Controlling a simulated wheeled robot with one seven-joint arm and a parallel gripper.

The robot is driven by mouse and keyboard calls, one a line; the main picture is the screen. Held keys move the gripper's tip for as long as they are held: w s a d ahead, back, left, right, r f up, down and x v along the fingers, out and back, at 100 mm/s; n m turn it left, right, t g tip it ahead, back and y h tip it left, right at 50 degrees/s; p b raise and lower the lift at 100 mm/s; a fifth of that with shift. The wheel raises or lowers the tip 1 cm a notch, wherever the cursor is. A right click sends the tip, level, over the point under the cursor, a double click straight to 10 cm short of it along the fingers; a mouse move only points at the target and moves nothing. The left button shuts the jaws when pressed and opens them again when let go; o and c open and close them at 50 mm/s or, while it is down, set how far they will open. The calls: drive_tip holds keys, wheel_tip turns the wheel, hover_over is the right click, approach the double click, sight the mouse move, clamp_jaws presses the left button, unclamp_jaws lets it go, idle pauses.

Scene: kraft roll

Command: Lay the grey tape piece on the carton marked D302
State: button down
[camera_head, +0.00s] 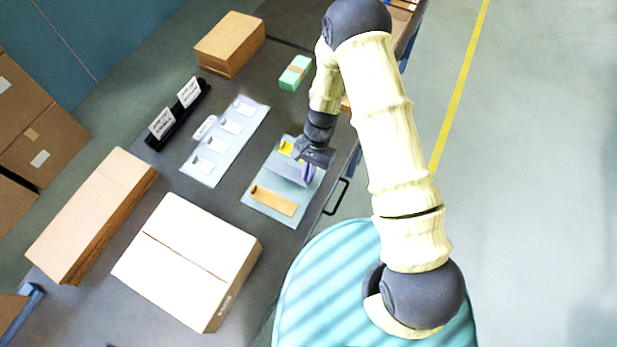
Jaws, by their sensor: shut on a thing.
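My gripper (309,168) is over the pale blue sheet (250,211) near the table's right edge, pointing down. It is shut on a flat grey piece (287,169), which looks like the grey tape piece; the jaws partly hide it. I cannot tell whether the piece touches the sheet. A yellow piece (286,147) and a tan piece (273,201) lie on the same sheet. A large pale carton (185,255) stands at the front of the table, its top closed with a dark seam. Its side has small dark print, too small to read, so I cannot confirm D302.
A long brown carton (90,205) stands at the left and another brown carton (229,40) at the back. A white card sheet (201,172), a black holder with labels (177,114) and a green block (295,72) lie between. Stacked boxes (42,140) stand left of the table.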

drive_tip(key=shift+f+p, duration=0.5)
drive_tip(key=shift+f, duration=1.5)
drive_tip(key=shift+f, duration=0.1)
drive_tip(key=shift+f, duration=0.1)
drive_tip(key=c, duration=1.6)
unclamp_jaws()
drive_tip(key=b+v, duration=0.3)
drive_tip(key=v, duration=0.9)
drive_tip(key=shift+r, duration=0.2)
